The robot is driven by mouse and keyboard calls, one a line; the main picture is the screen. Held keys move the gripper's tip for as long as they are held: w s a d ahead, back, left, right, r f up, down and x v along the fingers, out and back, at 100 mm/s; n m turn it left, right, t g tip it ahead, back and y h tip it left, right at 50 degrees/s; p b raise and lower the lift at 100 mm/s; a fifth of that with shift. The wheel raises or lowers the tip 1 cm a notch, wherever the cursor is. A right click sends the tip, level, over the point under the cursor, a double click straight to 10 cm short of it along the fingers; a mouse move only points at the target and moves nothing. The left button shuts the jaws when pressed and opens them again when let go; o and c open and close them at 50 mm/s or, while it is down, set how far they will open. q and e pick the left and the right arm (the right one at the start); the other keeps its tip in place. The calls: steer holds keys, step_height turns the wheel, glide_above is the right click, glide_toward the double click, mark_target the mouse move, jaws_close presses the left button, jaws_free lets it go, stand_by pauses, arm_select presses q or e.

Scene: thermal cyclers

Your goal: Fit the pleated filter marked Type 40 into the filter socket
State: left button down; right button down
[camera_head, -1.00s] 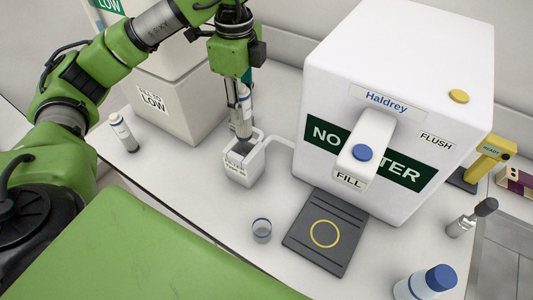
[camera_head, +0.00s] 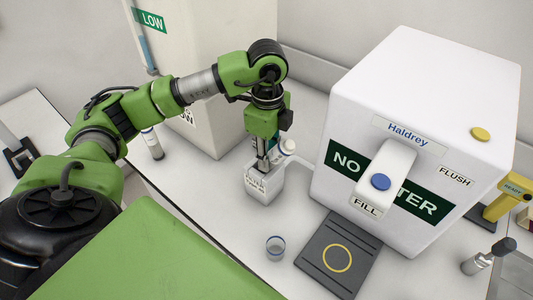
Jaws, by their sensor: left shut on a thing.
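The filter socket (camera_head: 265,188) is a small white open-topped box with a printed label, left of the Haldrey machine. Another white cylinder with a dark band (camera_head: 152,143) stands upright farther left on the bench. My right gripper is not in view.
The white Haldrey machine (camera_head: 430,110) stands right of the socket, with a FILL spout over a dark pad (camera_head: 338,255). A tall white container (camera_head: 190,60) stands behind my left arm.

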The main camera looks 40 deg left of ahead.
arm_select(q)
steer(key=c, duration=2)
jaws_free()
steer(key=shift+s+a+f, duration=0.3)
steer(key=shift+a+f, duration=0.15)
steer(key=shift+f, duration=0.1)
steer(key=shift+c, duration=0.2)
steer(key=o, duration=0.4)
steer(key=shift+a, duration=0.2)
steer(key=shift+w+a+f, duration=0.2)
steer(key=shift+w+a, duration=0.2)
steer(key=shift+a, duration=0.1)
steer(key=shift+d+r, duration=0.25)
steer(key=r+b, duration=0.1)
steer(key=r, duration=0.4)
steer(key=shift+d+r+b, duration=0.2)
steer(key=shift+b, duration=0.15)
steer(key=shift+r, duration=3.35)
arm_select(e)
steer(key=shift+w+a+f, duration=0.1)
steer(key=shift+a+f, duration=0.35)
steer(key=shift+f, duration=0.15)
arm_select(q)
steer(key=shift+o, duration=0.6)
steer(key=shift+p, duration=0.3)
